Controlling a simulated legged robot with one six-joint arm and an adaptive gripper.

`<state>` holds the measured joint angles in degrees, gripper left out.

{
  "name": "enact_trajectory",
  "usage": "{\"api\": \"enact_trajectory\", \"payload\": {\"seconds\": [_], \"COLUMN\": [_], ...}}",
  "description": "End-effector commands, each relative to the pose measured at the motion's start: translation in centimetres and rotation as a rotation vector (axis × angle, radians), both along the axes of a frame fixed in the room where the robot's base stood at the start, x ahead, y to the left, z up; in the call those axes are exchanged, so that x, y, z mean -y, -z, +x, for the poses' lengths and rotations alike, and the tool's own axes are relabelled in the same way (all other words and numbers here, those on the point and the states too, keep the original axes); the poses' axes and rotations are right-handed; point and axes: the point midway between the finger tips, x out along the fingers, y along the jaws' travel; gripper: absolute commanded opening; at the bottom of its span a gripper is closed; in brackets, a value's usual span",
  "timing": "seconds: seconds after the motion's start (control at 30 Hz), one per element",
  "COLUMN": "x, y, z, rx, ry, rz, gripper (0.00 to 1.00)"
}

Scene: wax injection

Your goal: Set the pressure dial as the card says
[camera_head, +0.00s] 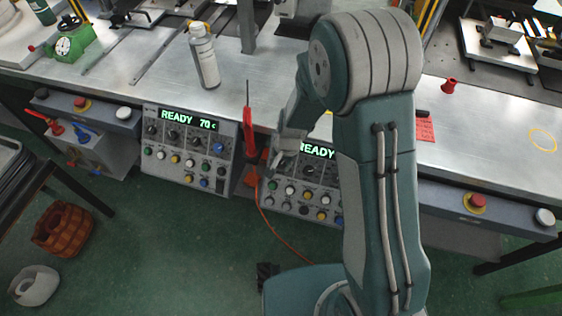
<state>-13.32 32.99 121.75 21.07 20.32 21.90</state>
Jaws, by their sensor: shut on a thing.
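My gripper (279,163) reaches down to the upper left of the right control panel (262,188), which reads READY. It is shut on a dial there; the fingers hide that dial, and I cannot read its setting. My arm hides the right part of this panel and its display. The left control panel (229,142) shows READY 70 c, with black dials and coloured buttons. A red card (425,131) with small dark writing lies on the table right of my arm, partly hidden. Its text is too small to read.
A red soldering-iron-like tool (249,133) with an orange cable stands between the panels, close to my gripper. A white bottle (204,58) stands on the metal table (285,93). A red emergency button (477,202) is at the right front edge.

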Motion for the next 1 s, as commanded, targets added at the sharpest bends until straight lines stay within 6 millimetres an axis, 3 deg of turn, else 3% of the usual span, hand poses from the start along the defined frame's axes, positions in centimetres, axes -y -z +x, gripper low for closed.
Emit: {"api": "enact_trajectory", "payload": {"seconds": [0.4, 0.43, 0.5, 0.87, 1.0], "x": [-0.09, -0.09, -0.09, -0.02, 0.09], "y": [-0.41, -0.41, -0.37, -0.15, -1.02], "z": [0.58, 0.59, 0.58, 0.3, 0.26], "rx": [0.018, 0.018, 0.016, 0.006, 0.008], "ry": [0.001, 0.001, 0.001, 0.001, 0.0], "rz": [0.003, 0.003, 0.003, 0.001, 0.002], "gripper": [0.0, 0.52, 0.77, 0.77, 0.77]}}
